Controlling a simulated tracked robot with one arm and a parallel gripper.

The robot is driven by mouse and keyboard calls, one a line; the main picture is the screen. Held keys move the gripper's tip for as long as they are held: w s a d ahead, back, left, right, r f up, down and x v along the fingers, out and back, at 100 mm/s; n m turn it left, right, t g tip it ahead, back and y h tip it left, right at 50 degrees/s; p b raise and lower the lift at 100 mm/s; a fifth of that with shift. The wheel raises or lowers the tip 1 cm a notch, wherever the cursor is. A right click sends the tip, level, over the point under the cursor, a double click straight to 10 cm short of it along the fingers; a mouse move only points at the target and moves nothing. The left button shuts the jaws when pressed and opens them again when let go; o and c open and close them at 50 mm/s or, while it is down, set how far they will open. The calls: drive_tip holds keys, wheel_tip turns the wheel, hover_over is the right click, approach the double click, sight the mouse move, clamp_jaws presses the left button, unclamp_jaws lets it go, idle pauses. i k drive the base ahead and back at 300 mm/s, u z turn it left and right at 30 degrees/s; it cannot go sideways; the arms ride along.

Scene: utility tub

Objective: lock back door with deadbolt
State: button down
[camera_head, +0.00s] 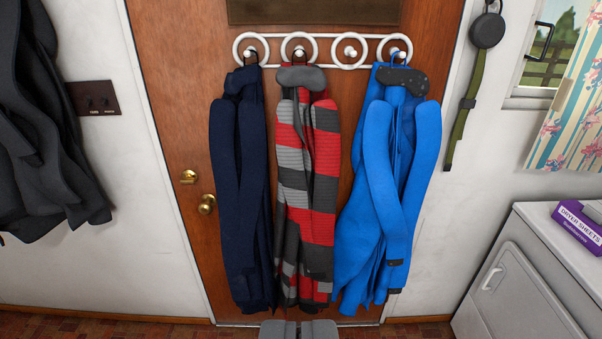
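The brown wooden back door (170,110) is closed in its white frame. A small brass deadbolt (188,177) sits near its left edge. A round brass doorknob (207,204) is just below and to the right of the deadbolt. The picture does not show clearly how the deadbolt's turn piece is set. My gripper (299,325) shows at the bottom edge, low and to the right of the deadbolt and well apart from it. Its two grey fingers appear side by side and together, with nothing seen between them; its rear is cut off.
A white hook rack (322,48) on the door holds a navy coat (240,190), a striped coat (307,200) and a blue coat (390,190). A dark coat (40,120) and switch plate (93,98) are left. A white appliance (530,270) stands right. Space before the deadbolt looks clear.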

sight(189, 179)
drive_tip(key=k, duration=0.45)
drive_tip(key=u, duration=0.4)
drive_tip(key=i, duration=1.5)
drive_tip(key=z, duration=0.35)
